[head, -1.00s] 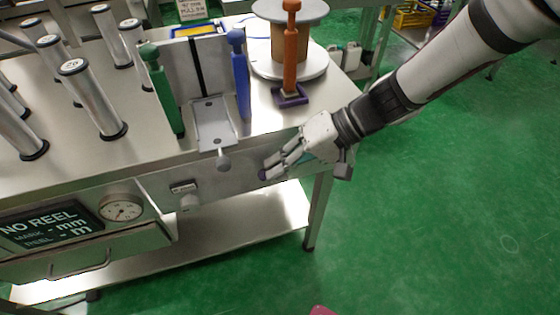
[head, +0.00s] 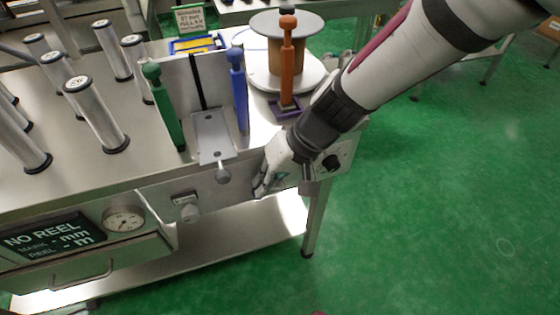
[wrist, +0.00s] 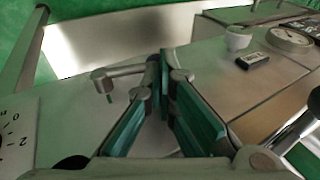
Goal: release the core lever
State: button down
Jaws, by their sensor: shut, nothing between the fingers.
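My gripper (head: 262,188) is at the front panel of the bench, right of centre, fingers pointing down. In the wrist view its green-padded fingers (wrist: 163,84) converge with nothing held. A grey bent lever (wrist: 122,73) with a rounded end sits on the panel just beyond the fingertips, on their left side. Whether they touch it I cannot tell. In the head view my gripper and arm hide that lever. I take it for the core lever, but no readable label confirms this.
Green (head: 165,110), blue (head: 238,92) and orange (head: 287,62) upright handles stand above on the bench. A grey ball-ended rod (head: 223,175) juts from the front. A knob (head: 190,213) and gauge (head: 124,219) are left; a dial (head: 335,161) is right.

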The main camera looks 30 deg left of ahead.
jog(key=shift+s+a+t+h+p, duration=0.2)
jog(key=shift+s+t+h+p, duration=0.3)
jog(key=shift+p, duration=0.7)
jog(key=shift+w+a+f+t+p, duration=0.1)
jog(key=shift+f+t+p, duration=0.2)
jog(key=shift+p, duration=0.25)
jog(key=shift+h, duration=0.3)
